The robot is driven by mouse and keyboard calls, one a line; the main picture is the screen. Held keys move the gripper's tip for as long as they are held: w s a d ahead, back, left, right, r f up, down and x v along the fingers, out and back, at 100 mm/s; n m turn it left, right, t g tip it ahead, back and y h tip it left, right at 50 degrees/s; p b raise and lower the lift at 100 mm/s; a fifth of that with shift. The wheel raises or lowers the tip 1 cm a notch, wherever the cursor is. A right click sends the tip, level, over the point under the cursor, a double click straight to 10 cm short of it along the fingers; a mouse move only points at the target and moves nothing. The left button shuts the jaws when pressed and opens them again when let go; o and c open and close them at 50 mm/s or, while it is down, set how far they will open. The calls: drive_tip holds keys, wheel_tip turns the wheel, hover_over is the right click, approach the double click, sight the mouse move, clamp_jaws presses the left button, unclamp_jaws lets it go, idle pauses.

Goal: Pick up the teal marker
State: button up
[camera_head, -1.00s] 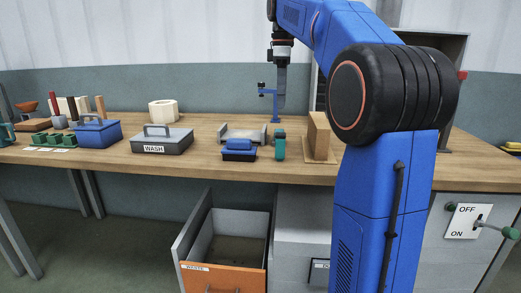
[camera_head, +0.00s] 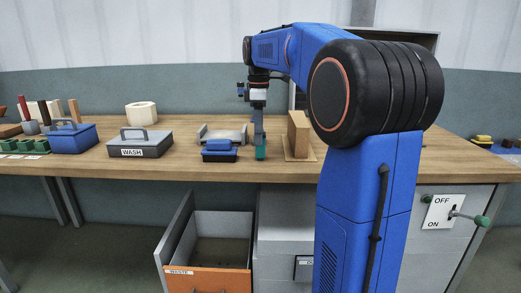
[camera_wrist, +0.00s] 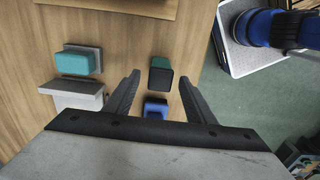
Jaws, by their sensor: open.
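The teal marker (camera_head: 260,153) stands upright near the front edge of the bench, right of a blue block on a dark base (camera_head: 220,150). In the wrist view the marker (camera_wrist: 160,76) shows a dark top and a dark green side. My gripper (camera_head: 259,137) points down over it and hides its upper part in the head view. In the wrist view my open gripper (camera_wrist: 161,82) has one finger on each side of the marker, with gaps visible. I cannot tell how far down the fingertips reach.
A wooden block on a stand (camera_head: 299,133) is close on the right. A grey holder (camera_head: 236,133) is behind. A teal block on a grey base (camera_wrist: 76,61) shows in the wrist view. An open WASTE drawer (camera_head: 210,280) is below.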

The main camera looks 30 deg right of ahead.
sight(261, 147)
drive_tip(key=shift+s+d+f, duration=0.1)
drive_tip(key=shift+d+f, duration=0.05)
drive_tip(key=shift+f, duration=1.15)
drive_tip(key=shift+s+d+f, duration=0.1)
drive_tip(key=shift+f, duration=1.2)
drive_tip(key=c, duration=1.2)
